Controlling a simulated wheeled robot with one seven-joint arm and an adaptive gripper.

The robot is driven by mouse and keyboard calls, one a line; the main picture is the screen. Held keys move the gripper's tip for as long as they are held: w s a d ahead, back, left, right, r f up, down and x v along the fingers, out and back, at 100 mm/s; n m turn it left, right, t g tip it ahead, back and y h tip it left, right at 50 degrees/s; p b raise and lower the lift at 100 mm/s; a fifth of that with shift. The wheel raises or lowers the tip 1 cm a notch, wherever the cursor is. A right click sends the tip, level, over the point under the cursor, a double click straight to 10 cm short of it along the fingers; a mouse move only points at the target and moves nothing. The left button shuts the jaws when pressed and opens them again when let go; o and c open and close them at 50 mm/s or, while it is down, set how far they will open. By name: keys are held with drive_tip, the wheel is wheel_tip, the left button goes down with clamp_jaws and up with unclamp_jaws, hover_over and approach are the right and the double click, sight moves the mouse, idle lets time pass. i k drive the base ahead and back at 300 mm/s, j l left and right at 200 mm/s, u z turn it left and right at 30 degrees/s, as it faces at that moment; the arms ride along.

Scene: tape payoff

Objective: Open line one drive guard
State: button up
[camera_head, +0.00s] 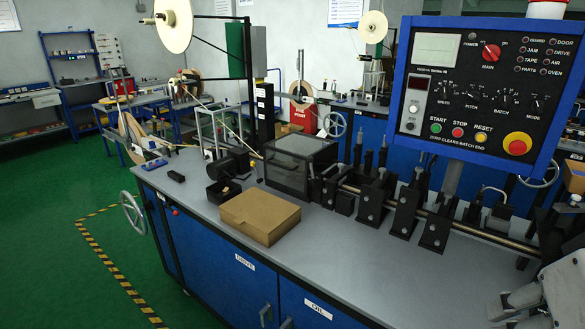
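A see-through box-shaped guard with a dark frame (298,160) stands closed on the grey bench top, left of the row of black tooling. No label on it is readable, so I cannot tell for sure that it is the drive guard. A blue door labelled DRIVE (225,262) is in the bench front below and looks shut. Part of my gripper (520,303) shows at the bottom right corner, well apart from the guard. It is partly cut off by the frame, and its finger opening is unclear.
A brown cardboard box (260,216) sits on the bench in front of the guard. A control panel (486,90) overhangs at the right. A shaft with black blocks (405,208) runs along the bench. A handwheel (133,213) juts from the left end.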

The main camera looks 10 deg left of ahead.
sight(286, 163)
drive_tip(key=u, duration=0.65)
drive_tip(key=i+j+u, duration=0.2)
drive_tip(key=i+j, duration=0.6)
drive_tip(key=i, duration=0.2)
